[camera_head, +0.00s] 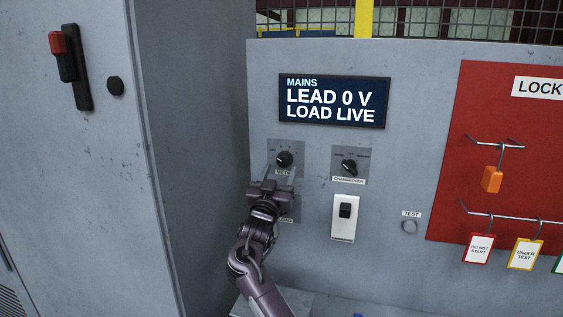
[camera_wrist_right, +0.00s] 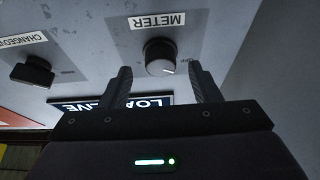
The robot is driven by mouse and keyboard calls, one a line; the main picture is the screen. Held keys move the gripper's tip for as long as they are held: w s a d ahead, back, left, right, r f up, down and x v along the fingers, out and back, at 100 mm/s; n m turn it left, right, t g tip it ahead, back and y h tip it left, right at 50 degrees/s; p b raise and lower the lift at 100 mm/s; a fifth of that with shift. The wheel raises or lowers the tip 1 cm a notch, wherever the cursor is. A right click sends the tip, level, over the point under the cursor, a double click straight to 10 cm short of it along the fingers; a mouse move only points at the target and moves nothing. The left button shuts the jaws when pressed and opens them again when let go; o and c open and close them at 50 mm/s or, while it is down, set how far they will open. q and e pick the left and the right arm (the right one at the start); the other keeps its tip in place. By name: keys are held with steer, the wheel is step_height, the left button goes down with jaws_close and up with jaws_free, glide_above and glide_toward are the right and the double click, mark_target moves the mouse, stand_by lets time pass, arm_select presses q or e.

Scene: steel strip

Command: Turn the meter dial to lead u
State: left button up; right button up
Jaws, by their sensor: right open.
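The meter dial (camera_head: 284,159) is a round black knob on a grey plate of the upright panel, above a METER label (camera_head: 284,172). It also shows in the right wrist view (camera_wrist_right: 159,56), with a pale pointer mark near the word OFF. My right gripper (camera_head: 279,172) is just below the dial in the head view. In the wrist view its two fingers (camera_wrist_right: 158,82) are apart, one on each side of the dial, with nothing between them that they grip. Whether a finger touches the dial I cannot tell. The display (camera_head: 333,101) reads MAINS, LEAD 0 V, LOAD LIVE. My left gripper is not in view.
To the right of the dial are a black changeover knob (camera_head: 349,166) and a white-plated switch (camera_head: 345,217). Further right, a red lockout board (camera_head: 450,150) carries hooks, an orange padlock (camera_head: 492,180) and hanging tags. A grey cabinet (camera_head: 190,120) stands out at the left.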

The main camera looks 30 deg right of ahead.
mark_target(284, 160)
steer(key=shift+p+x, duration=0.4)
steer(key=shift+x, duration=0.95)
steer(key=c, duration=1)
steer(key=shift+w+f+m+b, duration=0.1)
steer(key=shift+f+m+b, duration=0.25)
steer(key=shift+b, duration=0.45)
steer(key=m+g+b, duration=0.1)
steer(key=m+b, duration=0.1)
steer(key=b, duration=0.1)
steer(key=m+g+h+b, duration=0.1)
steer(key=m+b, duration=0.1)
steer(key=b, duration=0.1)
steer(key=m+g+b, duration=0.1)
steer(key=m+b, duration=0.1)
steer(key=m, duration=0.1)
steer(key=shift+w+a+r+h+b, duration=0.1)
steer(key=shift+w+a+h+b, duration=0.15)
steer(key=shift+h+b, duration=0.15)
steer(key=shift+r+m+g+b, duration=0.25)
steer(key=shift+m+g+b, duration=0.8)
steer(key=shift+m, duration=0.6)
